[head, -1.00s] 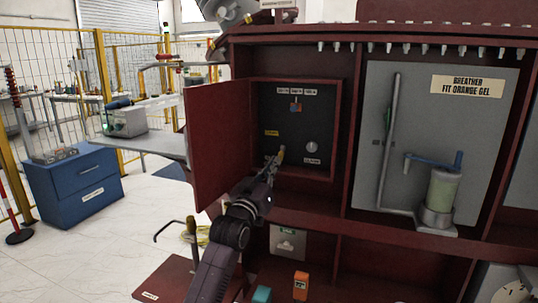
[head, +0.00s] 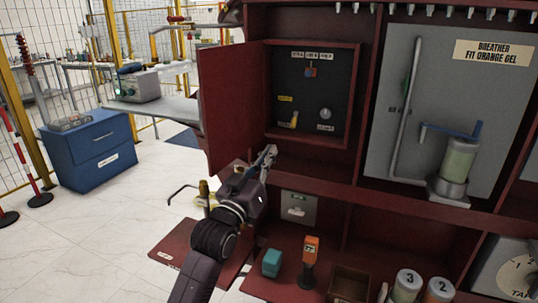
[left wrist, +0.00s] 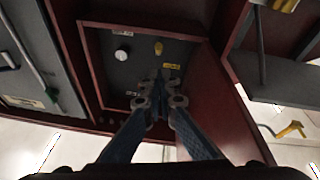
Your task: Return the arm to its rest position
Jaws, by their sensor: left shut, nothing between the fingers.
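My left gripper (head: 268,155) is shut and empty. In the head view it is in front of the dark red cabinet, just below and left of the open box's lower edge. In the left wrist view its fingertips (left wrist: 160,78) are together, pointing at the dark panel (left wrist: 140,75). The panel (head: 312,95) carries a yellow handle (head: 295,119), a pale round knob (head: 325,114) and small labels. The gripper is apart from the yellow handle. My right gripper is in neither view.
The open red door (head: 233,108) stands close left of my gripper. A breather with a glass cylinder (head: 458,160) is on the right. Below are a teal block (head: 272,263), an orange device (head: 309,258) and numbered cylinders (head: 407,285).

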